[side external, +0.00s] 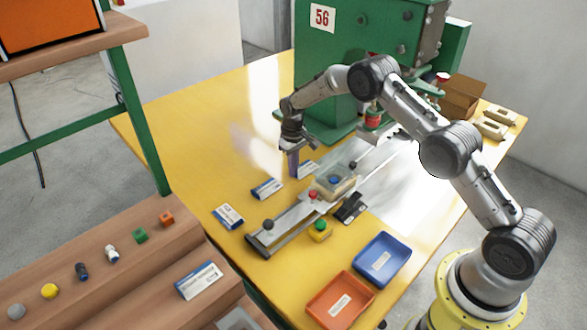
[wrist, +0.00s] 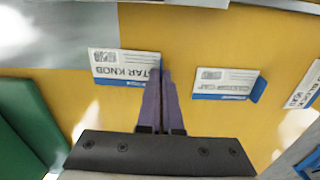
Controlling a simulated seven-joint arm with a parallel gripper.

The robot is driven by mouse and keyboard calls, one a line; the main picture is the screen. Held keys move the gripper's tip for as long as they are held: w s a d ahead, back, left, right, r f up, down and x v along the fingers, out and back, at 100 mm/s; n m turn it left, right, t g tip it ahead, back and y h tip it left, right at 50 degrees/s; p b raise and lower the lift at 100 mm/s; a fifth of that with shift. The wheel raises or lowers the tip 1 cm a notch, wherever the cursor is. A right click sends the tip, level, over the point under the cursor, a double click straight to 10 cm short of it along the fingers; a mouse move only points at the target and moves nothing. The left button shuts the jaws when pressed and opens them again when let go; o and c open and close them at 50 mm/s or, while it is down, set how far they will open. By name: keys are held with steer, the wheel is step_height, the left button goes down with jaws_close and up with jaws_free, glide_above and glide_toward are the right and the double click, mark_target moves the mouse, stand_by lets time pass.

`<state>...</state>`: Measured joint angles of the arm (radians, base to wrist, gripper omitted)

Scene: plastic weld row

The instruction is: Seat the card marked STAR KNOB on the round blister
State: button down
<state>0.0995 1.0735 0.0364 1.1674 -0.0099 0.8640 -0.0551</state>
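The STAR KNOB card (wrist: 112,68) is white with a blue edge and lies on the yellow table in the wrist view. In the side view it appears as the card (side external: 310,167) just right of my fingertips. My gripper (wrist: 161,75) points down at the card's right end, its purple fingers close together with that end between them; it also shows in the side view (side external: 293,165). The fingers look shut on the card's end, and the contact is partly hidden. In the side view, a pale fixture (side external: 345,189) on the rail holds a small blue round part (side external: 335,180); the blister's outline is unclear.
Two other cards (side external: 267,188) (side external: 228,216) lie nearer on the table. A blue tray (side external: 382,259) and an orange tray (side external: 341,299) sit at the front edge. A green button box (side external: 320,230) is beside the rail. The green machine (side external: 345,75) stands behind.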

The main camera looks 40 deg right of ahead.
steer(key=shift+r, duration=2.15)
steer(key=shift+r, duration=0.1)
steer(key=s+r, duration=0.2)
steer(key=s, duration=0.2)
steer(key=s+r, duration=0.2)
steer(key=s, duration=0.2)
steer(key=s+r, duration=0.2)
steer(key=s, duration=0.2)
steer(key=shift+s+a+r, duration=0.25)
steer(key=shift+s+a, duration=0.1)
steer(key=shift+s, duration=0.05)
glide_above(323, 187)
steer(key=shift+f, duration=2.2)
steer(key=shift+f, duration=0.7)
